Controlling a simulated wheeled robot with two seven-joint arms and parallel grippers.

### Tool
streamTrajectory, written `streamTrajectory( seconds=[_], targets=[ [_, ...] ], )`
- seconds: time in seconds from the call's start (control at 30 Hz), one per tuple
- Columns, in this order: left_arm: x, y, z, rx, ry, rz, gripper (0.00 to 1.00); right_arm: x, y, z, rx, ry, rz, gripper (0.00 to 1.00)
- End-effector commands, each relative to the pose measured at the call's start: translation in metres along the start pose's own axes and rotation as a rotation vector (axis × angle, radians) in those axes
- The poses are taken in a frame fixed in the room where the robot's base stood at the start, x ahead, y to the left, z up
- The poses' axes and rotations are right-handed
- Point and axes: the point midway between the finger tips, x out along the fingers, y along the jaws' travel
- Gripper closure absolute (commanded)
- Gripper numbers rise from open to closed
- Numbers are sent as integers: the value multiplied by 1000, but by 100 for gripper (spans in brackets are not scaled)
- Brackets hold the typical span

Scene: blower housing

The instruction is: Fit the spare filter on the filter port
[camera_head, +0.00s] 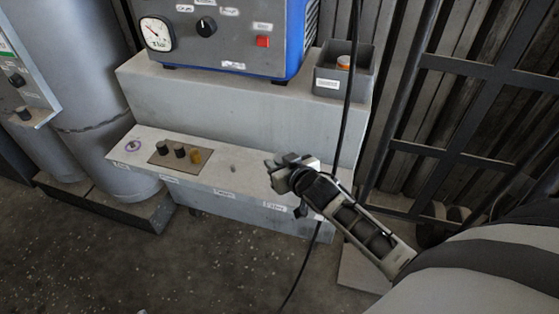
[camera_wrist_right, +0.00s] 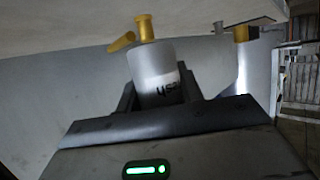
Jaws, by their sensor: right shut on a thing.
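My right gripper (camera_head: 278,172) is above the right part of the low ledge in the head view. In the right wrist view its jaws (camera_wrist_right: 162,98) are shut on a whitish cylinder (camera_wrist_right: 152,72) with dark lettering, which looks like the spare filter. A yellow fitting (camera_wrist_right: 145,28) shows at the cylinder's far end; I cannot tell whether it belongs to it. In the head view the held piece is small and mostly hidden by the gripper. I cannot pick out the filter port with certainty. My left gripper is not in view.
The low ledge (camera_head: 225,184) carries a brown plate with dark knobs (camera_head: 179,150) and a yellowish one (camera_head: 197,157). A blue-grey machine (camera_head: 235,45) stands on the upper step. A grey bin (camera_head: 327,86) holds an orange-topped thing (camera_head: 343,62). A black cable hangs near my right gripper.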

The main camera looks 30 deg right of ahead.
Motion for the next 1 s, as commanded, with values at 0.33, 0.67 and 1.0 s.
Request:
streamTrajectory(
  seconds=[0.33, 0.67, 1.0],
  targets=[
    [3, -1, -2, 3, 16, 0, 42, 4, 0, 8, 1, 2, 0, 90],
    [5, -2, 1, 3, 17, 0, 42, 7, 0, 16, 1, 2, 0, 90],
    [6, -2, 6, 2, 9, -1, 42, 9, 0, 20, 1, 2, 0, 38]
  ],
)
